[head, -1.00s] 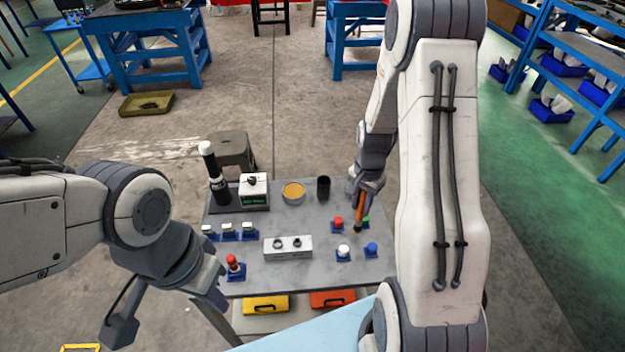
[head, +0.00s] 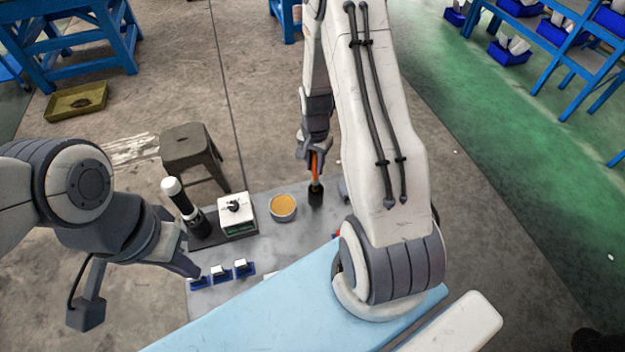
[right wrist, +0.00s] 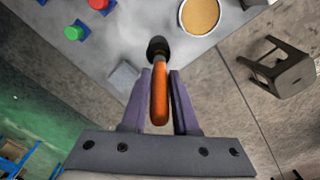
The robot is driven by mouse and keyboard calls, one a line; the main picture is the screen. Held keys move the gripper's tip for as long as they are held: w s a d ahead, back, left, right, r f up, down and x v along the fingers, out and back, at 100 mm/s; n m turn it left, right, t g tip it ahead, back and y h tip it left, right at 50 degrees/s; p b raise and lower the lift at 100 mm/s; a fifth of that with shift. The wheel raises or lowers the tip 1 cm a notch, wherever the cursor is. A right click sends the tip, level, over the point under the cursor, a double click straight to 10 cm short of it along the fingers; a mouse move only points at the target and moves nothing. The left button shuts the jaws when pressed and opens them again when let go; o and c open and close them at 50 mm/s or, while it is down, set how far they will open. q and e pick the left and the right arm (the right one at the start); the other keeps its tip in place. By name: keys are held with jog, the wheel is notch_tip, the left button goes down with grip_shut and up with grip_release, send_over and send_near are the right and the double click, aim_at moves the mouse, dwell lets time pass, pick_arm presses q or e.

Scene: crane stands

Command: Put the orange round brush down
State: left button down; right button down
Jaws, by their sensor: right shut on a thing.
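The orange round brush (head: 315,163) is upright in my right gripper (head: 314,150), handle up, at the far edge of the grey table. The brush also shows between the two fingers in the right wrist view (right wrist: 160,104). In the right wrist view a dark round shape lies at the brush's far end; cup and brush head cannot be told apart there. My left gripper (head: 188,264) hangs over the table's left side, its jaws unclear.
A round dish with tan filling (head: 283,207) stands left of the cup. A white box (head: 236,214) and a dark upright tool with a white top (head: 178,195) are farther left. Several blue-based pieces (head: 219,274) lie in front. A stool (head: 192,150) stands behind the table.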

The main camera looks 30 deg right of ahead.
aim_at(316, 179)
notch_tip(316, 179, down, 2)
notch_tip(316, 179, down, 4)
jog(key=shift+d+r+p, duration=0.1)
jog(key=shift+p, duration=0.75)
jog(key=shift+f, duration=0.25)
jog(key=shift+s, duration=0.1)
jog(key=shift+f, duration=0.1)
jog(key=shift+f, duration=0.1)
jog(key=c, duration=0.7)
grip_release()
